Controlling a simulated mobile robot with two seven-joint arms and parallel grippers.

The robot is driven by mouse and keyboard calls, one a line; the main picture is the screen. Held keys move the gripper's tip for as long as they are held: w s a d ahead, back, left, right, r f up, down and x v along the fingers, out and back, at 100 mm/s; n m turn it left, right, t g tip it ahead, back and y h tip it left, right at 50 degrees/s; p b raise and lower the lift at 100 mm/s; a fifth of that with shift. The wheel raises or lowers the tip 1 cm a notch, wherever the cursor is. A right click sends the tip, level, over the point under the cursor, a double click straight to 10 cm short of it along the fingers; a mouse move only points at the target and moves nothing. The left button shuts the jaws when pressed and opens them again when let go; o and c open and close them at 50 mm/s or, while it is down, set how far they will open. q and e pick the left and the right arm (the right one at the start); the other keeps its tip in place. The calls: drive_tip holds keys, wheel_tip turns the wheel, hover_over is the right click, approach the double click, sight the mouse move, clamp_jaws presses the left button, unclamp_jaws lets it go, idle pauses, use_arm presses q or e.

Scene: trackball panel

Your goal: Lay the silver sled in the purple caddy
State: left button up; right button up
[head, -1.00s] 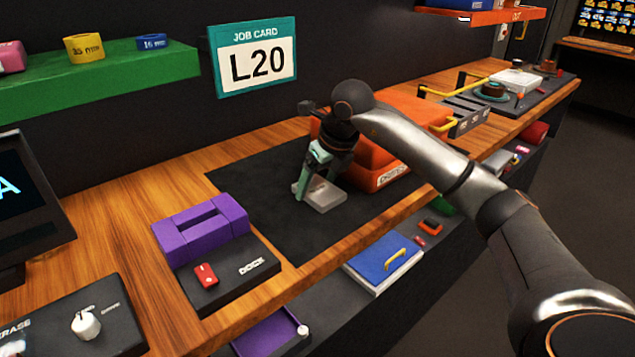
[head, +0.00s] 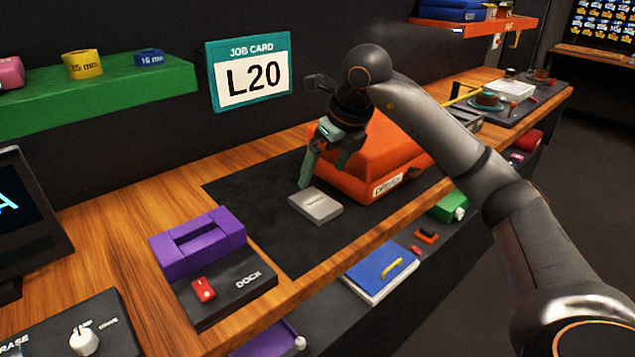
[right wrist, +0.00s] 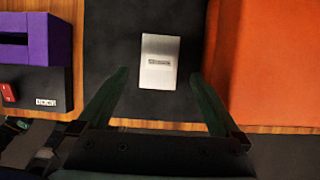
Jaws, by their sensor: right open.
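The silver sled (head: 316,205) is a flat light-grey block lying on the black mat, left of the orange case. In the right wrist view the sled (right wrist: 159,62) lies ahead of the fingertips, flat on the mat. My right gripper (head: 325,178) is open and empty, above and just behind the sled, apart from it. Its two green fingers (right wrist: 165,102) are spread wide in the right wrist view. The purple caddy (head: 198,243) stands on the black dock base at the left, its long slot on top empty. My left gripper is not in view.
The orange case (head: 376,160) stands close to the right of the sled. The dock (head: 236,290) carries a red switch (head: 203,289) before the caddy. The black mat (head: 262,215) is clear between sled and caddy. A green shelf (head: 110,90) hangs above left.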

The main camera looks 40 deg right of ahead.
drive_tip(key=v, duration=0.3)
drive_tip(key=t+p, duration=0.4)
drive_tip(key=p, duration=0.8)
approach(317, 203)
drive_tip(key=w, duration=0.1)
drive_tip(key=w+p, duration=0.1)
drive_tip(key=shift+w+a+f, duration=0.1)
drive_tip(key=shift+w+f, duration=0.3)
drive_tip(key=f, duration=0.1)
drive_tip(key=w+f, duration=0.1)
drive_tip(key=f, duration=0.1)
drive_tip(key=w+f+p, duration=0.1)
drive_tip(key=shift+f, duration=0.15)
drive_tip(key=shift+w+f, duration=0.45)
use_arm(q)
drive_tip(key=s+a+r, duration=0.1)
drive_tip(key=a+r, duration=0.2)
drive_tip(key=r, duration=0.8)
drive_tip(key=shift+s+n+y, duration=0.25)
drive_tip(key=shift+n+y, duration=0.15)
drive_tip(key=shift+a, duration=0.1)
use_arm(e)
drive_tip(key=shift+c, duration=0.2)
